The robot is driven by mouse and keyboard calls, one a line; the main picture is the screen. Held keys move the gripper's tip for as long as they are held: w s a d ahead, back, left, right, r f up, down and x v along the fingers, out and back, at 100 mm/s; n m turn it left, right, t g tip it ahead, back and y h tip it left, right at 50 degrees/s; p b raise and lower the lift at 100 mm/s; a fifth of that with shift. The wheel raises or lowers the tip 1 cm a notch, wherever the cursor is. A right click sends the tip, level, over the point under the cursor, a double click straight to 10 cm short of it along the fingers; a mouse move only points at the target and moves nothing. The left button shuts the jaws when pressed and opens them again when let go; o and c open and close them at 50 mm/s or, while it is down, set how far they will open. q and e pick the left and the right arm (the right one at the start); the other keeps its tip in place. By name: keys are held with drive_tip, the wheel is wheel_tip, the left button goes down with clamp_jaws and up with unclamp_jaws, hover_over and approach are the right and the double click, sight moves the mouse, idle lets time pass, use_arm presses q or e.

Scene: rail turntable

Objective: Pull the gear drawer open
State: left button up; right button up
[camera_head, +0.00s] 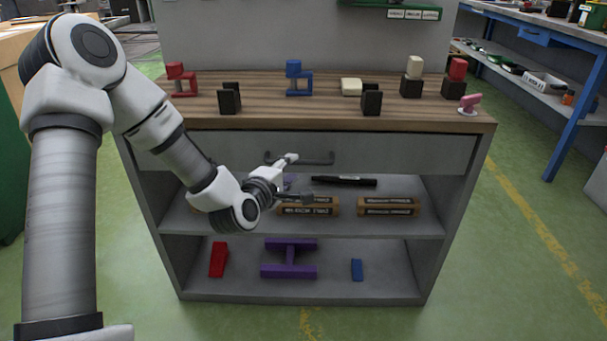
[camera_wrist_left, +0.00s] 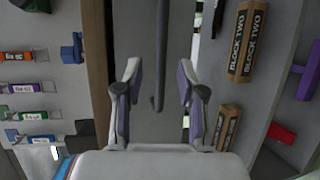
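The gear drawer (camera_head: 400,152) is the wide grey front under the wooden top of the cabinet. It looks shut, flush with the cabinet. Its dark bar handle (camera_head: 318,160) runs level across the front. In the left wrist view, turned on its side, the handle (camera_wrist_left: 160,55) lies between the two fingers, with the drawer front (camera_wrist_left: 145,125) behind. My left gripper (camera_head: 299,178) is open, one finger near handle height and the other below it. I see no finger closed on the handle; the exact depth gap is unclear. My right gripper is not in view.
Coloured blocks and black holders stand on the wooden top (camera_head: 330,120). Green floor lies clear at right.

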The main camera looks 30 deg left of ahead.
sight(298, 164)
use_arm(q)
drive_tip(key=b+x, duration=0.1)
drive_tip(key=x, duration=0.4)
drive_tip(key=shift+w+a+f, duration=0.1)
drive_tip(key=shift+w, duration=0.15)
clamp_jaws()
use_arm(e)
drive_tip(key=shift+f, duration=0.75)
use_arm(q)
drive_tip(key=shift+s, duration=0.15)
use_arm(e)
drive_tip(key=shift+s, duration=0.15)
